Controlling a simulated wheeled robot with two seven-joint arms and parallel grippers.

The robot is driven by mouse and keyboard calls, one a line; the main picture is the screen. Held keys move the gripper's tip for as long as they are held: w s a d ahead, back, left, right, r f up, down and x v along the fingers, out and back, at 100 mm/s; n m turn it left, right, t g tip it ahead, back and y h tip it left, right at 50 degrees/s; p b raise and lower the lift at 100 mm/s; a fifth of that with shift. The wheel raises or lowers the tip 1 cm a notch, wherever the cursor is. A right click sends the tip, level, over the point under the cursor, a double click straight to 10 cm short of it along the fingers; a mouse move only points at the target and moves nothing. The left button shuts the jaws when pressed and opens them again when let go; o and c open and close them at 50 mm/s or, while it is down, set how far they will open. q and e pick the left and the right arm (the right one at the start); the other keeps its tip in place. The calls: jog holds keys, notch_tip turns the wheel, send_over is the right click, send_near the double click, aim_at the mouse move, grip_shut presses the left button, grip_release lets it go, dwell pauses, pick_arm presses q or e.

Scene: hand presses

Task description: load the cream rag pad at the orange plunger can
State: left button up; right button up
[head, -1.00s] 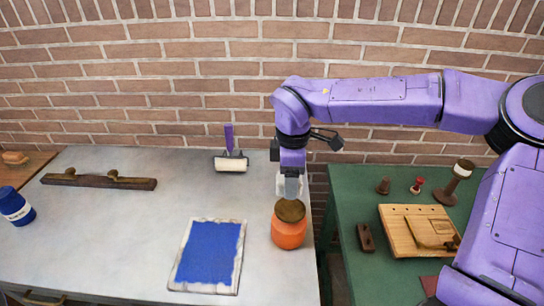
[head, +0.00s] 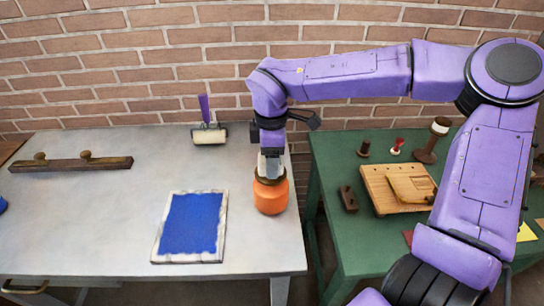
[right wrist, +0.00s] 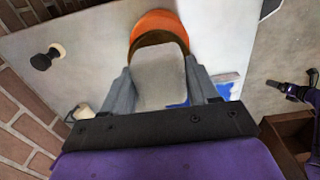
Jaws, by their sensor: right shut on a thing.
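The orange plunger can (head: 270,198) stands on the grey table right of the blue inked slab, with a dark brass-brown top. My right gripper (head: 271,172) is right over the can, its fingertips at the top's rim. In the right wrist view the gripper (right wrist: 170,92) is shut on the cream rag pad (right wrist: 160,72), which looks pale grey there. The can (right wrist: 158,22) shows behind the pad; whether they touch I cannot tell. My left gripper is outside the head view; a purple and black part at the right of the wrist view may be it.
The blue slab (head: 190,226) lies close left of the can. A roller (head: 208,133) and a dark wooden bar with knobs (head: 70,165) lie farther back. The green table (head: 330,165) to the right holds a wooden board (head: 385,198) and stamps.

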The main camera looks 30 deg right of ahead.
jog(key=shift+w+a+f, duration=0.1)
jog(key=shift+w+f, duration=0.05)
jog(key=shift+w, duration=0.15)
jog(key=shift+s, duration=0.2)
jog(key=shift+w+f, duration=0.1)
jog(key=shift+f, duration=0.15)
jog(key=shift+f+b, duration=0.3)
jog(key=shift+b, duration=0.45)
dwell(1.2)
jog(key=shift+r, duration=0.1)
jog(key=shift+r+p, duration=2.2)
jog(key=shift+r, duration=1.35)
jog(key=shift+f, duration=0.1)
